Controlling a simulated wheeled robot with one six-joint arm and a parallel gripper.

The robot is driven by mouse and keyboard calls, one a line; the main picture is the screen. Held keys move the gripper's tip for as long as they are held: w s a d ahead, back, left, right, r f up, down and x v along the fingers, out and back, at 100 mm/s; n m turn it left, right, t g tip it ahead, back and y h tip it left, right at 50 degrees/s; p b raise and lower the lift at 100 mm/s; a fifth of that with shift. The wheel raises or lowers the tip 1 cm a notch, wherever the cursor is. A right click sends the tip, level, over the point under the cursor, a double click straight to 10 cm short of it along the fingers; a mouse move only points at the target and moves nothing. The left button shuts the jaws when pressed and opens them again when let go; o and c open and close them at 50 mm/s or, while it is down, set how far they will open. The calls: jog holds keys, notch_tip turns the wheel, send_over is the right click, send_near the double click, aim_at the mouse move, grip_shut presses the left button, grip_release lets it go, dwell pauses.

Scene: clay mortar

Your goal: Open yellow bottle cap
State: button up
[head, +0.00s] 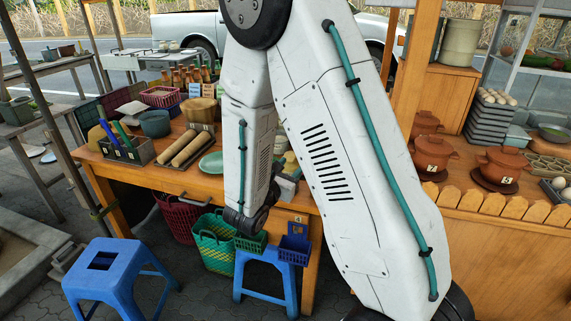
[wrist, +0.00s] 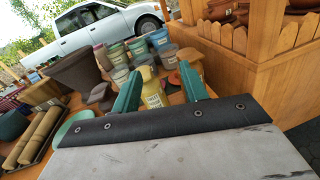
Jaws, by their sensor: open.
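A yellow bottle (wrist: 153,93) with a pale label stands on the wooden table in the wrist view. It shows between the two teal fingers of my gripper (wrist: 162,84), beyond the dark gripper edge that hides its lower part. The fingers are apart and point toward the bottle; I see no contact. The bottle's narrower top shows, but the cap is too small to make out clearly.
In the head view, clay pots (head: 433,151) stand on the right counter. A blue stool (head: 105,273) stands before the table (head: 140,176).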

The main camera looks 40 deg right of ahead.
aim_at(290, 157)
notch_tip(290, 157, down, 4)
jog(key=w+a+n+t+y, duration=0.2)
jog(key=w+n+t, duration=0.1)
jog(key=x, duration=0.7)
jog(key=shift+d+r, duration=0.15)
jog(key=shift+d, duration=0.15)
jog(key=shift+s, duration=0.1)
grip_shut()
